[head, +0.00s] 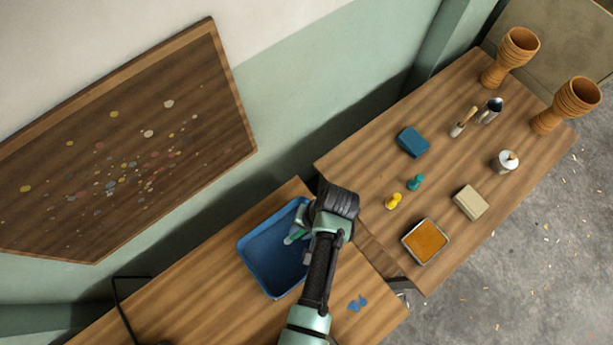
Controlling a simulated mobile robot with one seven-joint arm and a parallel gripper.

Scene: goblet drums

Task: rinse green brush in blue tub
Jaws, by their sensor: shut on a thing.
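The blue tub (270,262) stands on the nearer wooden table, close to the wall side. My gripper (298,232) is over the tub's right part, pointing down into it, and is shut on the green brush (295,237). Only a small green and pale part of the brush shows; my arm and gripper hide the rest. I cannot tell whether the brush touches the tub's floor, or whether there is water in the tub.
Blue bits (357,303) lie right of my arm. The farther table (385,240) holds an orange-filled tray (426,241), yellow (394,201) and teal (416,182) pegs, a blue block (413,142), a beige block (470,202), a white pot (505,161) and two goblet drums (515,50).

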